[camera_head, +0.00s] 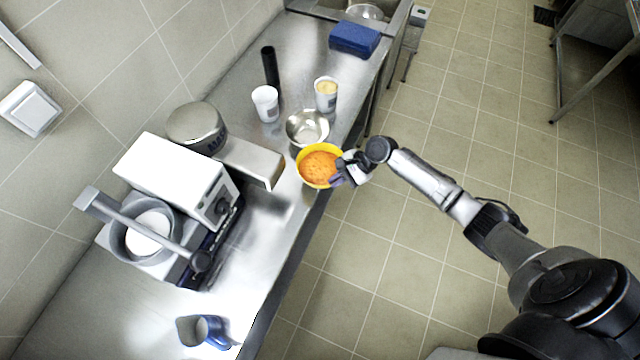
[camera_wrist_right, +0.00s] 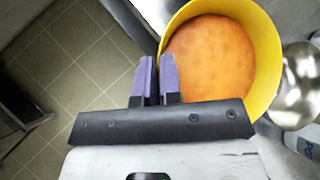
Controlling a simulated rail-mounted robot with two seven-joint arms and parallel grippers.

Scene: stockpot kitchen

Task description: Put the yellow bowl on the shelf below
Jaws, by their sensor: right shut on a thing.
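The yellow bowl (camera_head: 302,177) with orange contents is at the front edge of the steel counter, beside a metal bowl. My right gripper (camera_head: 341,172) is at the bowl's right side, shut on its rim. In the right wrist view the yellow bowl (camera_wrist_right: 271,62) fills the upper right, and the purple fingertips of my right gripper (camera_wrist_right: 157,70) are close together at its wall. I cannot tell if the bowl rests on the counter or is just above it. The shelf below is hidden under the counter. My left gripper is not in view.
The metal bowl (camera_head: 307,127) stands just behind the yellow bowl, with a white cup (camera_head: 265,103) and another cup (camera_head: 326,95) further back. A white machine (camera_head: 175,180) stands at left. A blue jug (camera_head: 203,331) is near the front. The tiled floor at right is open.

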